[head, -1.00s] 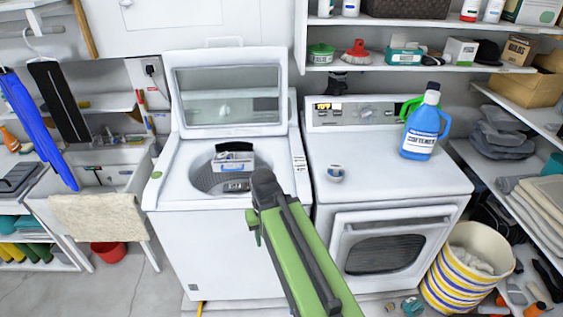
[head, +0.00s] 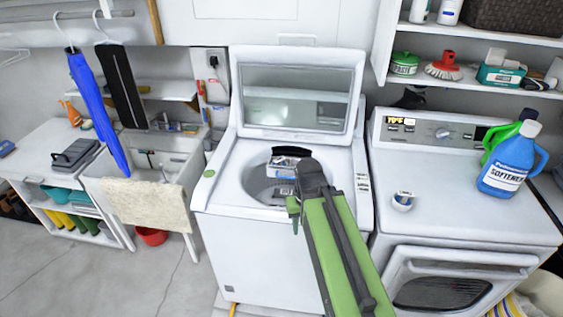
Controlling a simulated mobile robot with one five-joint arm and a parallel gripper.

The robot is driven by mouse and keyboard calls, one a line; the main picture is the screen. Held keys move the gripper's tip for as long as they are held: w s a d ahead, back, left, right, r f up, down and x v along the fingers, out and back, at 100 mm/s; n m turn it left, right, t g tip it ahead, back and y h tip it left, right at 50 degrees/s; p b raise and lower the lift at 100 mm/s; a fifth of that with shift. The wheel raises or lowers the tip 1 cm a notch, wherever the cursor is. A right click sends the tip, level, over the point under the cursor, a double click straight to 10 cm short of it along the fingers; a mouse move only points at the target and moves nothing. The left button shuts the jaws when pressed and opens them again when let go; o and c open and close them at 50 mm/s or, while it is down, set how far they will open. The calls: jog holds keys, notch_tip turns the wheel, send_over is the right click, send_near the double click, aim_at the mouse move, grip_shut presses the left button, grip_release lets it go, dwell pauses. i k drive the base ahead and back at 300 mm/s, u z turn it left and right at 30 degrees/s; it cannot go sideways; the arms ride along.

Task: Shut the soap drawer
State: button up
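The white top-loading washing machine (head: 268,245) stands in the middle of the head view with its glass lid (head: 297,100) raised. The soap drawer (head: 282,168), a small grey tray with some blue on it, sticks out over the round tub opening, below a dark slot (head: 291,151) at the back of the rim. My green arm reaches up from the lower right. My gripper (head: 305,180) appears just right of the drawer and overlaps its right side in the picture. I cannot tell if they touch. The fingertips are hidden behind the dark wrist.
A white dryer (head: 450,215) stands close on the right, with a blue softener bottle (head: 510,165) and a small round cup (head: 403,201) on top. A sink (head: 150,168) with a beige towel (head: 148,205) is at the left.

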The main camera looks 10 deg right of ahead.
aim_at(273, 171)
jog(key=u, duration=0.05)
jog(key=i, duration=0.5)
jog(key=u, duration=2.5)
jog(key=k, duration=0.5)
jog(key=z, duration=0.35)
jog(key=i, duration=0.5)
jog(key=u, duration=0.1)
